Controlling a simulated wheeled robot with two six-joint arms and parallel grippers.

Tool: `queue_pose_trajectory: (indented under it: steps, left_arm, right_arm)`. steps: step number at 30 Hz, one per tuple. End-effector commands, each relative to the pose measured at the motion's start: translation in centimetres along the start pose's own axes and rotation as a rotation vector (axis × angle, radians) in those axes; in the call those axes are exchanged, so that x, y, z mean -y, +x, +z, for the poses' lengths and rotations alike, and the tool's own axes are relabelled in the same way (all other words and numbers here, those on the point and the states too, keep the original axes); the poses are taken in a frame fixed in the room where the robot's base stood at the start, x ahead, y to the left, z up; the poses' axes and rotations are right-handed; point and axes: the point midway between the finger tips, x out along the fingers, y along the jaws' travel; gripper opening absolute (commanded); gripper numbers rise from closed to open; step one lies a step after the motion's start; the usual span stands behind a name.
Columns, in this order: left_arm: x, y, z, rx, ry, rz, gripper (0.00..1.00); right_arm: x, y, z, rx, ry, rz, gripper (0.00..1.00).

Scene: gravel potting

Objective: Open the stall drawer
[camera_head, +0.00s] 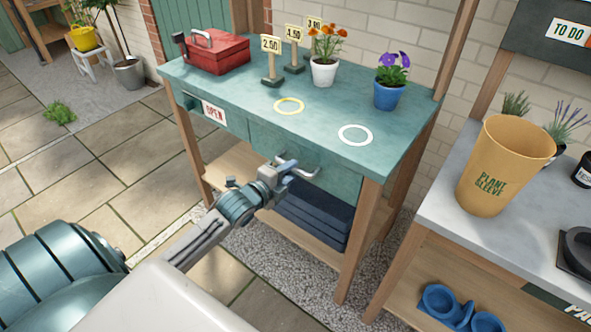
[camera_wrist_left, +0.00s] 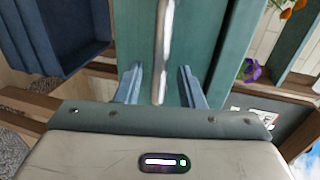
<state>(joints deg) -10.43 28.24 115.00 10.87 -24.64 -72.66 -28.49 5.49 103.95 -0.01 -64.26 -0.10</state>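The stall (camera_head: 215,92) has a teal top and wooden legs. Its teal drawer front (camera_head: 335,182) sits under the top and looks shut. A pale metal bar handle (camera_head: 309,171) is on the drawer front. My left gripper (camera_head: 288,168) is at the handle, partly covering it. In the left wrist view, the fingers of my left gripper (camera_wrist_left: 160,86) are apart, one on each side of the handle (camera_wrist_left: 164,40), with gaps visible. It is open and not closed on the bar. My right gripper is not in view.
On the stall stand a red cash box (camera_head: 218,55), price signs, a white pot (camera_head: 323,72) and a blue pot (camera_head: 388,95). Dark blue crates (camera_head: 312,215) sit on the shelf below. A bench with a plant sleeve cup (camera_head: 500,165) stands right. Paving is clear in front.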

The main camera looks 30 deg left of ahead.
Motion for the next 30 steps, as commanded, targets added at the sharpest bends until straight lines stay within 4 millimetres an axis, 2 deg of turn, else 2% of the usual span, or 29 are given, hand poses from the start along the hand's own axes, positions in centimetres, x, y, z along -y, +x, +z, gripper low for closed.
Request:
queue_pose_trajectory:
  steps: [6, 18, 24, 30]
  left_arm:
    - [0.0, 2.5, 0.0, 0.001, -0.002, 0.0, 0.35]
    - [0.0, 3.2, 0.0, 0.0, 0.0, 0.001, 0.35]
    - [0.0, 3.1, 0.0, 0.0, 0.0, 0.001, 0.0]
    - [0.0, 3.1, 0.0, 0.0, 0.0, 0.001, 0.0]
  right_arm:
    - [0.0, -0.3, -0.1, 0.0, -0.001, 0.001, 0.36]
    - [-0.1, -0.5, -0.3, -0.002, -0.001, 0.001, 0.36]
    - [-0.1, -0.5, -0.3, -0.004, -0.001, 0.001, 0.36]
    - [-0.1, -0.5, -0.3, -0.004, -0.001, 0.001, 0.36]
